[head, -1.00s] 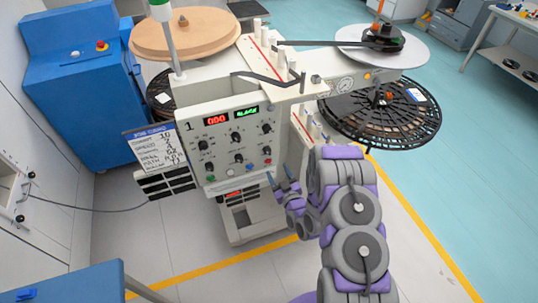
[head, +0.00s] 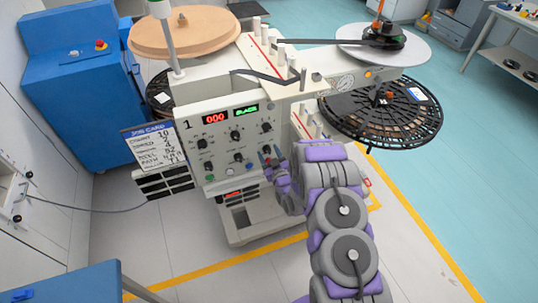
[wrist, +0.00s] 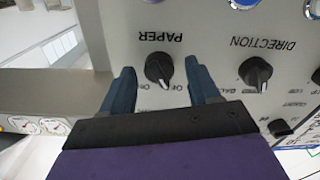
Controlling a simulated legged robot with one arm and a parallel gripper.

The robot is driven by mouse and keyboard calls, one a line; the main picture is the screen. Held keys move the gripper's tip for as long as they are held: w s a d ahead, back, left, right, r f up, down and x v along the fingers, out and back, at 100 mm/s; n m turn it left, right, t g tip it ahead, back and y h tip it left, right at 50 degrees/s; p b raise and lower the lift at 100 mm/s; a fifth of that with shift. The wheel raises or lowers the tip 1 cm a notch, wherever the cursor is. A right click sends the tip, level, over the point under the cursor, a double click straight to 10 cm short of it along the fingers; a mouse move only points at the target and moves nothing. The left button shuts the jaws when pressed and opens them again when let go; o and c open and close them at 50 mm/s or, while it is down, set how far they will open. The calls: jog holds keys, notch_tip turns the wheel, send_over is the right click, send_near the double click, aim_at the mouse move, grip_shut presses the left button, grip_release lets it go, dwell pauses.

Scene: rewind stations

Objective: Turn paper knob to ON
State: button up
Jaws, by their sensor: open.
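The PAPER knob (wrist: 158,68) is a black pointer knob on the cream control panel (head: 222,175). The wrist view shows it upside down. Its pointer leans a little toward the lower right there; the small position labels beside it are partly hidden and hard to read. In the head view the knob (head: 266,149) is in the lower row at the right. My gripper (wrist: 157,78) is open, with one blue finger on each side of the knob and a visible gap on both sides. In the head view my gripper (head: 271,162) is right at the panel's lower right.
The DIRECTION knob (wrist: 255,73) is beside the PAPER knob, close to one finger. Round buttons (head: 231,170) lie along the panel's bottom. A black slotted reel (head: 385,108) extends to the right of the machine. The floor on the right is open.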

jog(key=shift+c, duration=0.4)
jog(key=c, duration=1)
jog(key=shift+o, duration=0.2)
jog(key=shift+r+m+p, duration=0.1)
jog(key=shift+m+p, duration=0.25)
jog(key=shift+m, duration=0.05)
jog(key=shift+r+m+p, duration=0.1)
jog(key=shift+m+p, duration=0.4)
jog(key=shift+m, duration=0.1)
jog(key=m+p, duration=0.1)
jog(key=m, duration=0.2)
jog(key=shift+m+p, duration=0.3)
jog(key=shift+p, duration=0.05)
jog(key=m, duration=0.6)
jog(key=shift+d+f+p, duration=0.15)
jog(key=shift+f+p, duration=0.05)
jog(key=shift+p, duration=0.15)
jog(key=shift+m, duration=0.3)
